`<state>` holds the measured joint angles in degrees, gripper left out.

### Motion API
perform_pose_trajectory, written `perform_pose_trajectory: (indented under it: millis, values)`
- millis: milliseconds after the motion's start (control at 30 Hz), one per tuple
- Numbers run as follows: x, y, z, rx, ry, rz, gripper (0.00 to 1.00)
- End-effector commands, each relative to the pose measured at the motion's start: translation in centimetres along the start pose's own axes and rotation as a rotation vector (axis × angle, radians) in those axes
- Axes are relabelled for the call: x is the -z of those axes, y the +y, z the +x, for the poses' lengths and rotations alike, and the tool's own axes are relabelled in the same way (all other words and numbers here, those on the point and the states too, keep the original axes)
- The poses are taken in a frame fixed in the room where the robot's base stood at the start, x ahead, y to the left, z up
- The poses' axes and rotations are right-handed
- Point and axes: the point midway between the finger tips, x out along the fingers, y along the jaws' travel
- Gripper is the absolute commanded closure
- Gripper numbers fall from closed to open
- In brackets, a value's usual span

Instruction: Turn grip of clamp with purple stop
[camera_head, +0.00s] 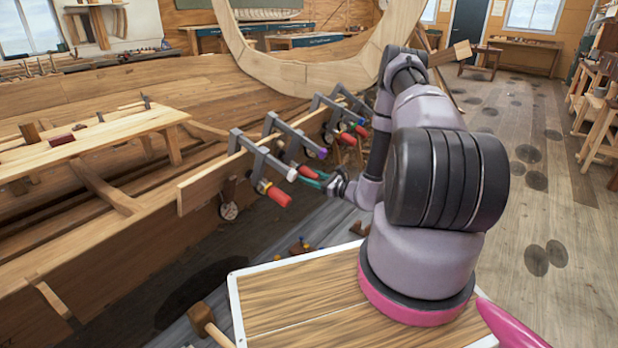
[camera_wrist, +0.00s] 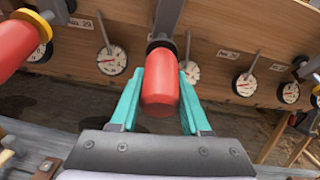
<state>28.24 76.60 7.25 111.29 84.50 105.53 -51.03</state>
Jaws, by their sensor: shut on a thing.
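The clamp with the purple stop (camera_head: 322,153) grips the plank edge, second from the near end of the row. Its grey bar (camera_head: 285,133) runs down to the right to the stop. My gripper (camera_head: 311,178) is just below that stop, its teal fingers partly hidden by the nearest clamp. In the wrist view my gripper (camera_wrist: 160,98) has one finger on each side of a red grip (camera_wrist: 160,90) and is shut on it. The stop is not visible there, but the head view places this grip on the purple-stop clamp.
The nearest clamp, with a pale stop (camera_head: 291,174) and red grip (camera_head: 278,196), stands close on the left; its yellow-ringed grip shows in the wrist view (camera_wrist: 14,45). More clamps (camera_head: 330,104) stand farther along the plank (camera_head: 205,190). Several round dials (camera_wrist: 112,60) hang behind the grips.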

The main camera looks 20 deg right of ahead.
Motion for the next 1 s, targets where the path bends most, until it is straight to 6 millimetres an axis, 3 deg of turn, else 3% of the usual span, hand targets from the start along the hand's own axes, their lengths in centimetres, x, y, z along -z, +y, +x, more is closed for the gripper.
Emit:
perform_pose_trajectory:
  millis: [1000]
  values:
    - [0.0,0.63,-0.33,-0.342,0.005,0.829,1.0]
